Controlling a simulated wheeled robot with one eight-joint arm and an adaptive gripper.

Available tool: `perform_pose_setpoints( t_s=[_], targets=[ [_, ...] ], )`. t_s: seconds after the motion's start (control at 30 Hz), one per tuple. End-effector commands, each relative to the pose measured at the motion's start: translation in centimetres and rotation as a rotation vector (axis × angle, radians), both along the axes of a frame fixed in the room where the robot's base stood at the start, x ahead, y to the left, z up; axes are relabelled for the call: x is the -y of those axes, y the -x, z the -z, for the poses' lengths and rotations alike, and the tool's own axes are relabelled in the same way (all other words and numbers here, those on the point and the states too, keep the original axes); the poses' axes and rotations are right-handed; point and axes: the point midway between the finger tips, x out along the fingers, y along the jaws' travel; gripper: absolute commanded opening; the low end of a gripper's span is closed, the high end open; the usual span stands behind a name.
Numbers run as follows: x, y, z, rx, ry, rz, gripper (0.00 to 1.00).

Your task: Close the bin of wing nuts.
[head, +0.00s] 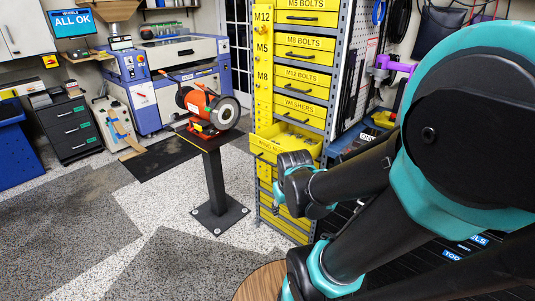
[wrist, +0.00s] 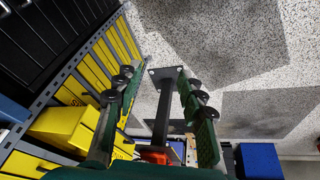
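The bin of wing nuts (head: 266,146) is a yellow drawer pulled out of the tall cabinet in the head view. In the wrist view a yellow bin (wrist: 68,126) juts from the cabinet at the lower left, left of my gripper (wrist: 158,80). The green fingers are spread wide with nothing between them. They look apart from the bin.
The yellow drawers above, such as washers (head: 299,108), are shut. An orange bench grinder (head: 208,108) stands on a dark pedestal left of the cabinet. A round wooden top (head: 262,283) is at the bottom. Speckled floor (head: 160,205) is clear at the left.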

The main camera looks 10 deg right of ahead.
Motion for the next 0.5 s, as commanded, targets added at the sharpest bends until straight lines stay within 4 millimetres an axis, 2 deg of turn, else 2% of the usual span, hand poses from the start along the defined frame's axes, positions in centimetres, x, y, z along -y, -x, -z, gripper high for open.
perform_pose_setpoints(
  t_s=[0.03, 0.27, 0.5],
  targets=[
    [0.0, -1.4, -0.6, -0.011, 0.053, -0.082, 0.30],
    [-0.3, -9.3, -3.2, -0.121, 0.427, -0.638, 0.02],
    [-3.0, -18.2, -5.5, -0.307, 0.813, -1.212, 0.00]
  ],
)
